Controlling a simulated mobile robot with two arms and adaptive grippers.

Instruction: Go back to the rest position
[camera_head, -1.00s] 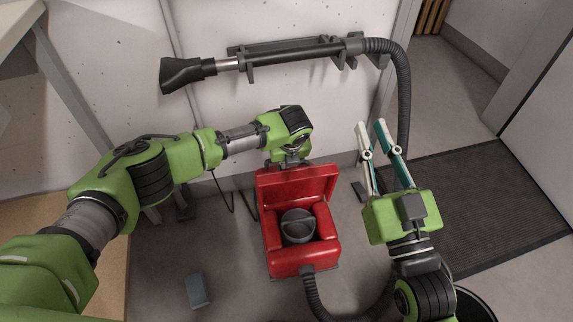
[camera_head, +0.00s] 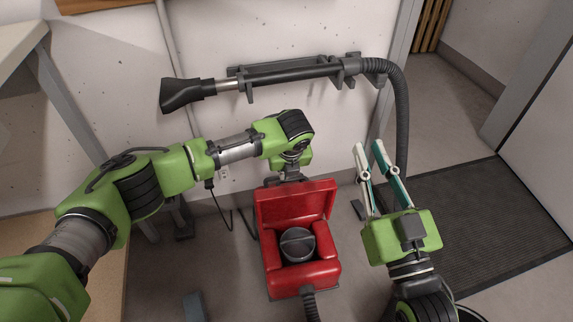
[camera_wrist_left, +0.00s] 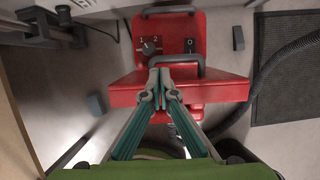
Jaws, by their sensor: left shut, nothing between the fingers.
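The red vacuum cleaner (camera_head: 324,275) stands on the floor with its lid (camera_head: 300,200) raised and a dark grey round canister (camera_head: 297,244) inside. My left gripper is just behind and above the lid in the head view, its fingers mostly hidden there. In the left wrist view my left gripper (camera_wrist_left: 161,82) is shut and empty, its fingertips together in front of the red body with its dial (camera_wrist_left: 150,47), switch and dark handles; I cannot tell whether they touch it. My right gripper (camera_head: 368,146) is open and empty, fingers pointing up, right of the vacuum.
A black hose and nozzle (camera_head: 182,95) hang on a wall holder (camera_head: 290,72) at the back. A dark mat (camera_head: 470,220) lies at the right. A small grey block (camera_head: 195,307) lies on the floor at front left. A table edge (camera_head: 128,260) stands at left.

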